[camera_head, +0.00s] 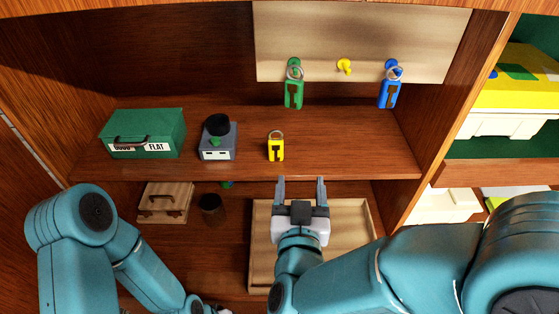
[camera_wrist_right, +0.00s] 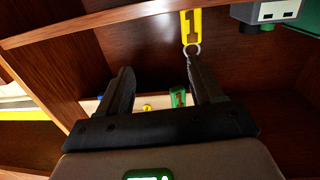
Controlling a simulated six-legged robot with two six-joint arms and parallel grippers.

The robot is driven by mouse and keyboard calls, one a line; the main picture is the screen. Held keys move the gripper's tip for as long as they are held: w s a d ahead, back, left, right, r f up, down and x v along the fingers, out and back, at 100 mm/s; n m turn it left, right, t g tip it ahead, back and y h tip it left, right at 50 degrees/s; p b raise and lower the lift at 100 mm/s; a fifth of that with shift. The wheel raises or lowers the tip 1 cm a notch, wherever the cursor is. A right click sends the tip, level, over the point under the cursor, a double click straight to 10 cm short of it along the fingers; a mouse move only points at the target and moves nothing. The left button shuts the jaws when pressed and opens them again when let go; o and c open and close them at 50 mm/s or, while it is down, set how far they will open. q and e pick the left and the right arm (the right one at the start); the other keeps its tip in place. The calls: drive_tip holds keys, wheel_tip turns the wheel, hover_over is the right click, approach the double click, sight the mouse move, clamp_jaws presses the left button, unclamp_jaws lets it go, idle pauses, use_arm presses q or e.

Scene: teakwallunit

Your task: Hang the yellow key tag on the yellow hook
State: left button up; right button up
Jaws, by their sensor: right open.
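The yellow key tag (camera_head: 276,150) stands upright on the shelf, its metal ring at the top. It also shows in the right wrist view (camera_wrist_right: 191,26), which appears upside down. The yellow hook (camera_head: 344,66) is bare on the pale back board, between two hung tags; it shows small in the right wrist view (camera_wrist_right: 147,107). My right gripper (camera_head: 300,182) is open and empty, in front of the shelf edge, below and right of the yellow tag. In the right wrist view its fingers (camera_wrist_right: 160,68) are apart. My left arm is at lower left, its fingers outside the picture.
A green tag (camera_head: 293,94) and a blue tag (camera_head: 389,94) hang either side of the yellow hook. A grey device (camera_head: 218,145) and a green box (camera_head: 144,134) stand left of the yellow tag. A wooden tray (camera_head: 258,246) lies below. The shelf right of the tag is clear.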

sight(276, 147)
drive_tip(key=s+a+y+b, duration=0.1)
drive_tip(key=a+y+b, duration=0.1)
drive_tip(key=a, duration=0.2)
drive_tip(key=shift+n+t, duration=0.3)
drive_tip(key=shift+n, duration=0.1)
drive_tip(key=w, duration=1)
drive_tip(key=shift+a+f+p, duration=0.1)
drive_tip(key=shift+p, duration=0.2)
drive_tip(key=w, duration=0.5)
drive_tip(key=shift+w+a+f, duration=0.1)
drive_tip(key=shift+w+a, duration=0.1)
drive_tip(key=shift+w, duration=0.1)
use_arm(q)
wheel_tip(276, 147, down, 2)
drive_tip(key=shift+a+f, duration=0.1)
drive_tip(key=shift+f, duration=0.15)
use_arm(e)
drive_tip(key=c, duration=1)
